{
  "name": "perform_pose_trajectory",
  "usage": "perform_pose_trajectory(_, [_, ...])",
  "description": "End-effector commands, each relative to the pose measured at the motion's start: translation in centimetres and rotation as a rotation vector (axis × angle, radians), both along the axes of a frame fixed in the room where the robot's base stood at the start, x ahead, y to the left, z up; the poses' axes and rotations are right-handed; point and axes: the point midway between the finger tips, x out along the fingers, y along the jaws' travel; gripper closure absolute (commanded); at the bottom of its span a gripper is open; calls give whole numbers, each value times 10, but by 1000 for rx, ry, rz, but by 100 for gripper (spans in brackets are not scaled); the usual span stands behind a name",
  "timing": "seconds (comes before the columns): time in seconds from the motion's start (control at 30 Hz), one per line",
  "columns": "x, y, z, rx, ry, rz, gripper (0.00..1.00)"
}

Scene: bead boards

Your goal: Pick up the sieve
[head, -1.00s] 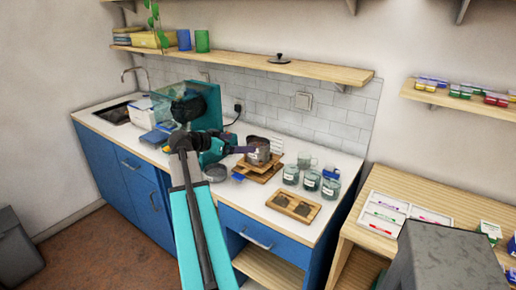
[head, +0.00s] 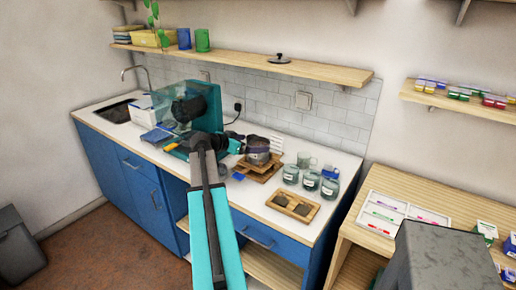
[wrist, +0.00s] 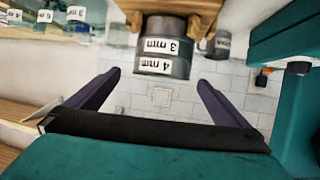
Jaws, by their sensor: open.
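A stack of round metal sieves (head: 258,157) stands on a wooden stand on the counter. In the wrist view, which is upside down, the sieve labelled "4 mm" (wrist: 163,67) is on top and the one labelled "3 mm" (wrist: 162,44) is below it. My gripper (wrist: 158,80) is open and empty, with its two purple fingers spread wider than the stack. The fingertips appear to either side of the top sieve, and no contact shows. In the head view my gripper (head: 246,149) is at the left of the stack, partly covering it.
Several labelled glass jars (head: 311,180) stand right of the stack, with a wooden tray (head: 293,206) in front. A teal machine (head: 208,105) stands close at the left. A tiled wall (head: 325,120) is behind, with a shelf (head: 240,62) above.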

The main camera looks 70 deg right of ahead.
Motion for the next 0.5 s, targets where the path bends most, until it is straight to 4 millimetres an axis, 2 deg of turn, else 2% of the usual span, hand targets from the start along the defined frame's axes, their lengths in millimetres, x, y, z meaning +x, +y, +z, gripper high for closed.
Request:
perform_pose_trajectory(0.17, [-3,-7,-1,0,1,-2,0])
perform_pose_trajectory(0.5, [-14,-37,-13,2,1,-1,0])
